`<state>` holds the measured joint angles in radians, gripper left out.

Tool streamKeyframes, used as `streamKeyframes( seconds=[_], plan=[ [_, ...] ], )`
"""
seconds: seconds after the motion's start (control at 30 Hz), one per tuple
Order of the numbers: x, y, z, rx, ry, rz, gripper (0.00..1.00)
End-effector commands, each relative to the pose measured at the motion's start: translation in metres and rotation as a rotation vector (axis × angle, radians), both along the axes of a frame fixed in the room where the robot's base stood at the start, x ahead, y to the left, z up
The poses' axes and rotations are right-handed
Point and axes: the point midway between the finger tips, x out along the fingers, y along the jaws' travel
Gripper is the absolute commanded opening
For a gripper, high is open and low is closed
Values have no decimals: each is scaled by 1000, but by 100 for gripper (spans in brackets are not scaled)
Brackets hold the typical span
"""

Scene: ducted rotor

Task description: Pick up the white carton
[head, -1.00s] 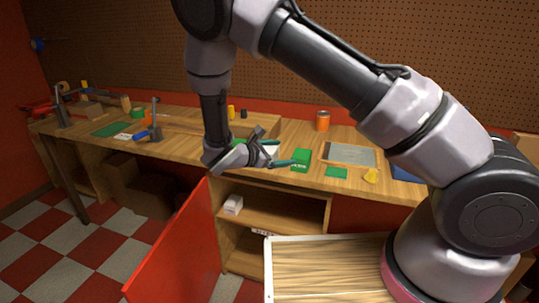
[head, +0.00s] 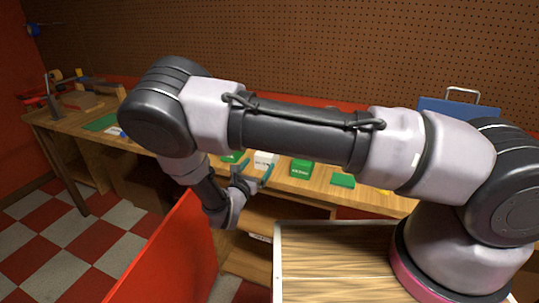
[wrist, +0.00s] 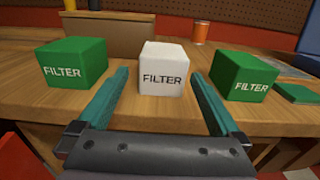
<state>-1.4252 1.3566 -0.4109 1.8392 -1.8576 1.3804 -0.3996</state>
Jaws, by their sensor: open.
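The white carton (wrist: 163,68), marked FILTER, stands upright on the wooden workbench in the wrist view. It sits between two green FILTER cartons, the left one (wrist: 72,62) and the right one (wrist: 243,75), with gaps on both sides. My gripper (wrist: 160,88) is open, its teal fingers pointing at the white carton from the front edge of the bench. The fingertips appear to be just short of it, one toward each side. In the head view the white carton (head: 265,158) shows beside my gripper (head: 256,172), partly hidden behind it.
An orange can (wrist: 200,33) stands behind the cartons. A flat green item (head: 342,180) lies right of them. A red cabinet door (head: 172,255) stands open below the bench. A wooden tray-like top (head: 335,265) lies in front of my arm base.

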Motion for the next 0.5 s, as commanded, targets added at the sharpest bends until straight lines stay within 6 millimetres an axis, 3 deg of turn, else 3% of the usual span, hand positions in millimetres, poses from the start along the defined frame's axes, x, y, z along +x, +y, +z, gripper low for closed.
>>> streamKeyframes(
  seconds=[0.5],
  plan=[
    [54, -21, 1, 0, 0, 0, 100]
  ],
)
